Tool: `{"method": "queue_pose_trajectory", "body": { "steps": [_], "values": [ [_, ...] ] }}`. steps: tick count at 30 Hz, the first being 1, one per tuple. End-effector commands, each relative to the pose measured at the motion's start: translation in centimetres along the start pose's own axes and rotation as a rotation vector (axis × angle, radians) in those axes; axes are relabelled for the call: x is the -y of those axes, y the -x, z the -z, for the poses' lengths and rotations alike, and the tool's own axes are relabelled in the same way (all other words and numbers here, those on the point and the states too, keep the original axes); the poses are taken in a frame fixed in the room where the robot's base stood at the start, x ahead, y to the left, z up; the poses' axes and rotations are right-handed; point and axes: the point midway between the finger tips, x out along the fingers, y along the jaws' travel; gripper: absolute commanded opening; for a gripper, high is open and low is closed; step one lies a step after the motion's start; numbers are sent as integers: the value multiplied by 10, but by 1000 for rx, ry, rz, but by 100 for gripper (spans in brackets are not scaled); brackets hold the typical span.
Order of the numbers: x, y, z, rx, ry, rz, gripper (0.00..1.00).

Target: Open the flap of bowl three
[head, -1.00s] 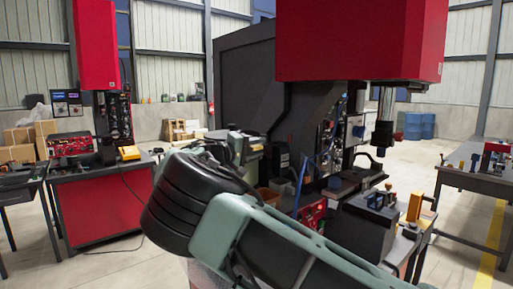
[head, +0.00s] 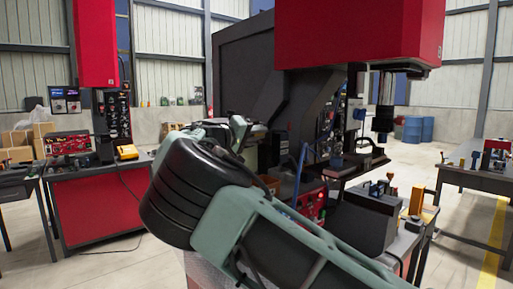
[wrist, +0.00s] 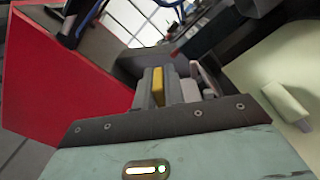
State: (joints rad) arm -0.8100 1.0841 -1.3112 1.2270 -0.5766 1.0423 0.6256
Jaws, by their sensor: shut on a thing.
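In the wrist view my gripper (wrist: 168,88) has grey fingers closed on a small yellow piece (wrist: 159,86). Most of that piece is hidden between the fingers, so I cannot tell whether it belongs to a flap. A pale cream-green surface (wrist: 245,80) with a pale cylindrical part (wrist: 287,102) shows to the right of the fingers. I cannot identify bowl three or its flap in either view. In the head view my arm covers the middle foreground, and the fingertips cannot be made out.
A large red and black machine (head: 355,35) stands behind my arm. A bench with a dark vice-like block (head: 365,220) is close on the right. A red cabinet table (head: 100,205) stands left, another table (head: 470,180) far right. Open floor (head: 105,265) lies at lower left.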

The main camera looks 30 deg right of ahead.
Motion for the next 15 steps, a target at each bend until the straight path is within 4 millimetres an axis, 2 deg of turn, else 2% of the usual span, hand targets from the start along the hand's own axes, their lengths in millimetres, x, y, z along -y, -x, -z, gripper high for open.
{"method": "queue_pose_trajectory", "body": {
  "steps": [1,15],
  "values": [
    [10,0,-8,-1,-45,0,0],
    [14,0,-26,-1,-489,0,0]
  ]
}}
